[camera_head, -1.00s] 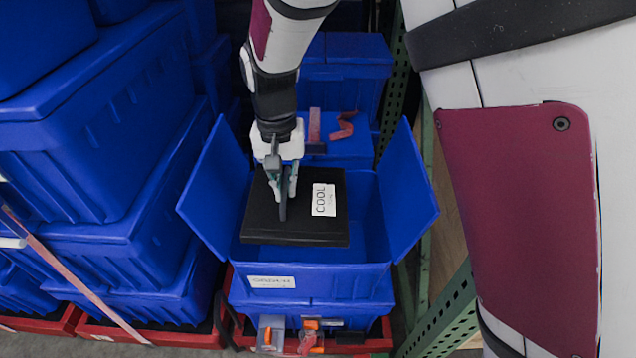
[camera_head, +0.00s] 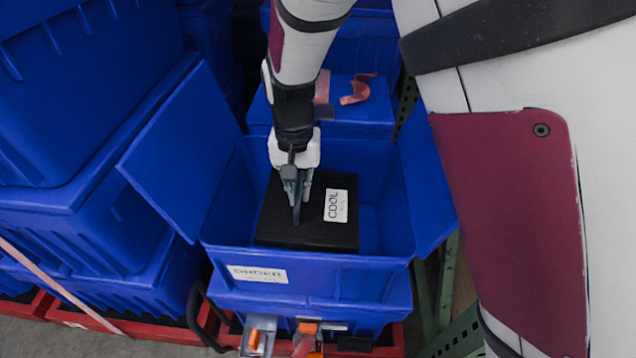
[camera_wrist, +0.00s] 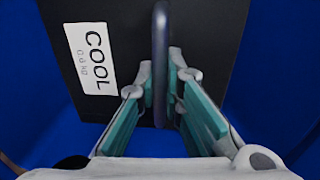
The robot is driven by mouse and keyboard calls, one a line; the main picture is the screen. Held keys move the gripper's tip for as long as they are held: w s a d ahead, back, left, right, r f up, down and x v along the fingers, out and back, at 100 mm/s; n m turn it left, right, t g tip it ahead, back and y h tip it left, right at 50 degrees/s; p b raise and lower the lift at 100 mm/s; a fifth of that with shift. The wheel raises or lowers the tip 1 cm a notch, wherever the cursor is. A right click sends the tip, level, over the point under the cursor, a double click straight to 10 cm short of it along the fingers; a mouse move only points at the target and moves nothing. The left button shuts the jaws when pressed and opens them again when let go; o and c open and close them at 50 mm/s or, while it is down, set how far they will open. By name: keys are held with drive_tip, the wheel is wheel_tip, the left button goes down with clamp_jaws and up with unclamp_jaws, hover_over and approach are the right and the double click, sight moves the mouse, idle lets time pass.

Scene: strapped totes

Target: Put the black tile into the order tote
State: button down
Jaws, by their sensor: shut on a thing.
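The black tile (camera_head: 285,232) is a flat dark slab with a white "COOL" label and an upright loop handle. My gripper (camera_head: 297,195) is shut on the tile's handle. In the wrist view, the fingers of my gripper (camera_wrist: 161,92) close on the handle from both sides, with the tile (camera_wrist: 205,30) beyond them. The order tote (camera_head: 330,275) is a blue box with open flaps and a white "ORDER" label on its front. The tile is at the tote's opening, within its walls in the head view. Whether it touches the tote's floor is hidden.
Stacked blue totes (camera_head: 90,235) stand close on the left. A closed blue tote (camera_head: 350,115) with a reddish strap piece lies behind. The open left flap (camera_head: 180,150) and right flap (camera_head: 427,190) flank the opening. Green rack posts (camera_head: 445,265) stand at right.

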wheel_tip(320, 180, down, 3)
drive_tip(key=shift+f+b, duration=0.15)
drive_tip(key=shift+b, duration=0.65)
drive_tip(key=p, duration=0.3)
drive_tip(key=shift+w+r, duration=0.25)
drive_tip(key=shift+r, duration=0.1)
drive_tip(key=p, duration=0.3)
drive_tip(key=p, duration=0.4)
drive_tip(key=shift+h, duration=0.3)
drive_tip(key=shift+s+f+p, duration=0.2)
drive_tip(key=shift+s+p, duration=0.05)
drive_tip(key=shift+p, duration=0.95)
wheel_tip(320, 180, down, 10)
drive_tip(key=shift+f+b, duration=0.2)
drive_tip(key=shift+b, duration=0.85)
